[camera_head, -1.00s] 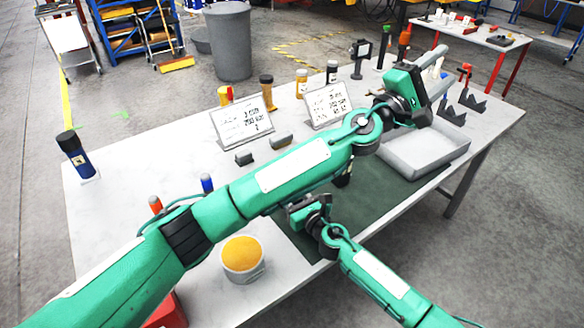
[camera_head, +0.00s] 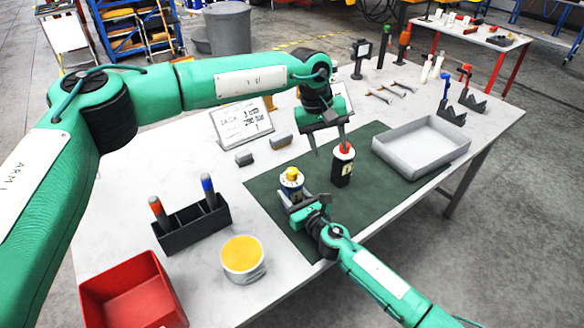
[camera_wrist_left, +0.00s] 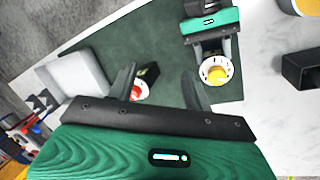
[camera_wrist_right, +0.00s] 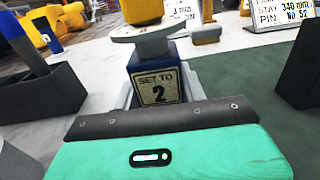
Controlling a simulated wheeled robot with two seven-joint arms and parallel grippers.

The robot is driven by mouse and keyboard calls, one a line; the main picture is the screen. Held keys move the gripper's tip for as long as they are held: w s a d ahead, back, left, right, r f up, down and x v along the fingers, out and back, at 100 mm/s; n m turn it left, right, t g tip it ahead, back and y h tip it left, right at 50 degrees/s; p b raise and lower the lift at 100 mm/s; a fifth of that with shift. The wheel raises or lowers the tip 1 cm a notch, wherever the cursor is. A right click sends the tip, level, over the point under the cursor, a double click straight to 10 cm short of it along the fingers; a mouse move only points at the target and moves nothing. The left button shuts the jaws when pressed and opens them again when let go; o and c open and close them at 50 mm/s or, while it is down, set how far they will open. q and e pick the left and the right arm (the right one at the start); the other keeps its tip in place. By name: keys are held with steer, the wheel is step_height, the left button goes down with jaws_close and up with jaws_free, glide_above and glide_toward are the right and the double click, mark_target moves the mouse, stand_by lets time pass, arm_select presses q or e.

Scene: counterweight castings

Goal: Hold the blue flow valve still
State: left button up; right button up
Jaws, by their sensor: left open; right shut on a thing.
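The blue flow valve (camera_head: 290,191) stands on the dark green mat with a yellow knob (camera_head: 292,174) and a white dial on top. Its label reads "SET TO 2" in the right wrist view (camera_wrist_right: 157,88). My right gripper (camera_head: 293,203) is shut on its body, low on the mat. My left gripper (camera_head: 328,147) is open and points down close to a black valve (camera_head: 342,171) with a red knob. In the left wrist view, the black valve (camera_wrist_left: 150,73) shows between the open fingers, and the blue valve's yellow knob (camera_wrist_left: 215,75) is outside them.
A grey tray (camera_head: 421,165) lies on the mat's right. A black holder (camera_head: 192,225) with red and blue handles, a yellow-topped tub (camera_head: 243,259) and a red bin (camera_head: 128,292) stand at left. Signs (camera_head: 241,124) stand behind. The mat's front right is clear.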

mark_target(292, 171)
arm_select(q)
steer(key=w+a+r+n+y, duration=0.1)
steer(key=w+a+r+y, duration=0.15)
steer(key=a, duration=0.55)
steer(key=shift+y, duration=0.35)
steer(key=f, duration=1.2)
steer(key=shift+s+a+f, duration=0.2)
steer(key=shift+f, duration=0.05)
steer(key=c, duration=1)
